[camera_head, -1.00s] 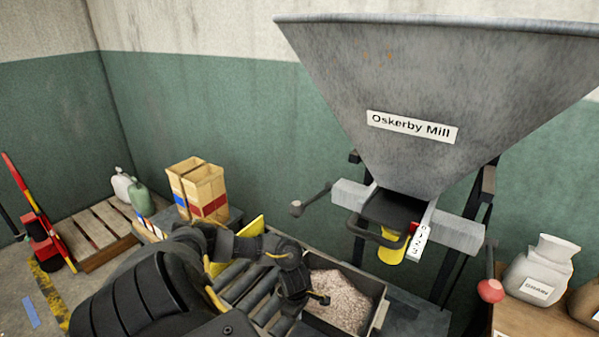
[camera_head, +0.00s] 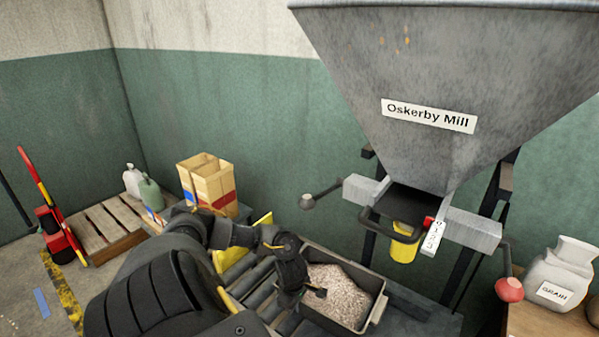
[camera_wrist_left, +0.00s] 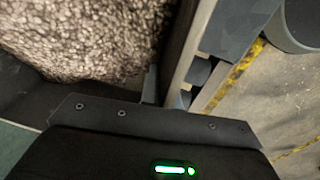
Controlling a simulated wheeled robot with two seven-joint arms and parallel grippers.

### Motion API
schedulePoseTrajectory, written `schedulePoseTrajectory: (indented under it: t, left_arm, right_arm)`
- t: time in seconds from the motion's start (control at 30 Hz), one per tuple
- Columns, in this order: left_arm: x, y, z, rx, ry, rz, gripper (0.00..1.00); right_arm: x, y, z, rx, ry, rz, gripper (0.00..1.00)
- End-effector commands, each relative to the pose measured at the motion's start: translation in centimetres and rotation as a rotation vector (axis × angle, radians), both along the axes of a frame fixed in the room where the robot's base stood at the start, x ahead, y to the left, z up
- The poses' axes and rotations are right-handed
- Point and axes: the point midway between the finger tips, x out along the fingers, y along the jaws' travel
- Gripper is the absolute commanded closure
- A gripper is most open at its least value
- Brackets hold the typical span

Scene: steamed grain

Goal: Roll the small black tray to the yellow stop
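The small black tray (camera_head: 375,300) is full of pale grain (camera_head: 340,292) and sits on the roller track. A yellow plate, apparently the yellow stop (camera_head: 230,257), stands at the track's left end, partly hidden behind my left arm. Bare rollers show between it and the tray. My left gripper (camera_head: 316,291) is at the tray's left wall. In the left wrist view the tray wall (camera_wrist_left: 190,45) runs between the fingertips, with grain on one side, and the gripper appears shut on it. My right gripper is not in view.
The grey mill hopper (camera_head: 440,60) with a yellow spout (camera_head: 403,250) hangs behind and right of the tray. A grain sack (camera_head: 560,275) is at far right. Bare rollers (camera_head: 262,292) lie left of the tray.

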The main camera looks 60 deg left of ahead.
Motion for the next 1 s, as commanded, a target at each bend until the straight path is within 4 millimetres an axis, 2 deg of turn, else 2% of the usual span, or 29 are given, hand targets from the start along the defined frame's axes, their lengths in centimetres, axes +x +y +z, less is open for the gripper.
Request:
schedulePoseTrajectory:
  t: [0.63,1.0]
  left_arm:
    - [-1.3,2.7,-0.2,0.004,0.003,0.001,1.0]
    - [-1.6,3.2,0.0,0.003,0.003,0.0,1.0]
  right_arm:
    - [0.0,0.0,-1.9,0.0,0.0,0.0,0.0]
    - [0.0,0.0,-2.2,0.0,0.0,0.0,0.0]
